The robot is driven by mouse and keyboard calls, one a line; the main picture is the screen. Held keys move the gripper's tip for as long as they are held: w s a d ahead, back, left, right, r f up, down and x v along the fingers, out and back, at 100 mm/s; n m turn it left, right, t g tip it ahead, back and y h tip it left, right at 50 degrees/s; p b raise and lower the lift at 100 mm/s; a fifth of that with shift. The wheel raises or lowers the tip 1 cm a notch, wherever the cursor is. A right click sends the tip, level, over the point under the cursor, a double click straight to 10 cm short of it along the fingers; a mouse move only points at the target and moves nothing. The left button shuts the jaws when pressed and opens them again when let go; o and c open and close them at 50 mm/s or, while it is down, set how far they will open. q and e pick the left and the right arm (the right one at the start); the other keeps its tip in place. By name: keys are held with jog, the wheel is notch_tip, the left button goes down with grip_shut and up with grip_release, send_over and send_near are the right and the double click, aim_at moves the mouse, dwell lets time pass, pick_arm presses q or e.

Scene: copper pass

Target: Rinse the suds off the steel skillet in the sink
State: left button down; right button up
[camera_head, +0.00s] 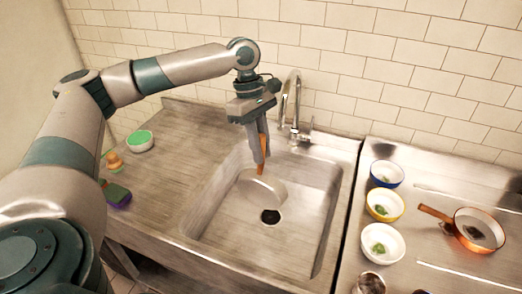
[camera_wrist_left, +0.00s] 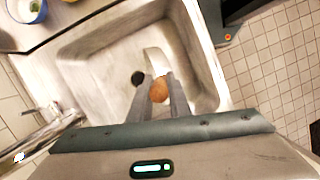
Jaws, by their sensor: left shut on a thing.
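My left gripper (camera_head: 261,155) points down into the sink (camera_head: 220,225) and is shut on the orange-brown handle of the steel skillet (camera_head: 262,190). The skillet's pale pan hangs tilted inside the basin, near the back and close to the dark drain (camera_head: 270,216). I cannot tell whether it touches the basin floor or whether suds are on it. In the left wrist view the handle end shows between the fingers (camera_wrist_left: 160,92), and part of the pale skillet (camera_wrist_left: 156,60) shows beyond it. The faucet (camera_head: 291,105) stands behind the basin, right of the gripper; no water stream is visible.
A green-topped bowl (camera_head: 139,140), a brown scrubber (camera_head: 114,162) and a green and purple sponge (camera_head: 118,196) lie on the left counter. On the right counter are blue (camera_head: 386,174), yellow (camera_head: 384,205) and white (camera_head: 382,243) bowls and a copper pan (camera_head: 478,232).

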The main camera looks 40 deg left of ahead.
aim_at(261, 198)
pick_arm(q)
jog(key=shift+f+b, duration=1.55)
jog(key=shift+b, duration=0.35)
jog(key=shift+f, duration=0.1)
jog(key=shift+f+p, duration=0.55)
jog(key=shift+f, duration=7.65)
jog(key=shift+r+p, duration=0.15)
jog(key=shift+p, duration=0.15)
